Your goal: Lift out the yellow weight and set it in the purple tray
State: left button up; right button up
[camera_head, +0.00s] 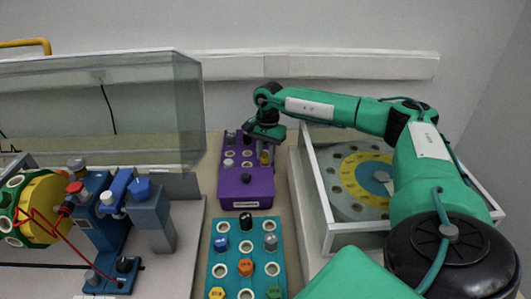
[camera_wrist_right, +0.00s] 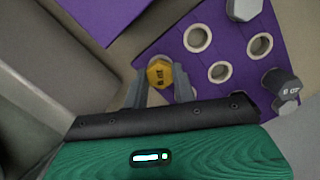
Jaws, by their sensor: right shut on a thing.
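The yellow weight (camera_wrist_right: 160,72) is between the two fingers of my right gripper (camera_wrist_right: 158,82) in the right wrist view, and the gripper is shut on it. In the head view the yellow weight (camera_head: 265,157) shows below my right gripper (camera_head: 264,142), at the right side of the purple tray (camera_head: 246,190). The purple tray (camera_wrist_right: 225,40) has several light-rimmed holes, and several grey and dark weights stand in it. I cannot tell whether the yellow weight is seated in a hole or held just above the tray. My left gripper is not in view.
A teal tray (camera_head: 232,284) with several coloured weights stands in front of the purple tray. A white-walled box (camera_head: 342,233) with a round holed disc (camera_head: 347,205) is on the right. A machine with a yellow wheel (camera_head: 45,205) and a clear cover (camera_head: 150,105) are on the left.

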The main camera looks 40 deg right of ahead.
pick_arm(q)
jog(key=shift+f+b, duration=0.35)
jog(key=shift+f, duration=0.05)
pick_arm(e)
jog(key=shift+f, duration=0.65)
jog(key=o, duration=1)
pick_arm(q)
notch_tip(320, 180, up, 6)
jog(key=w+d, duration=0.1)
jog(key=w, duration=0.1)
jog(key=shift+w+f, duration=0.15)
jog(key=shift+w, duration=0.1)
pick_arm(e)
notch_tip(320, 180, up, 14)
jog(key=d, duration=0.1)
jog(key=shift+w+d+f, duration=0.15)
jog(key=shift+w+d, duration=0.15)
jog(key=shift+w, duration=0.05)
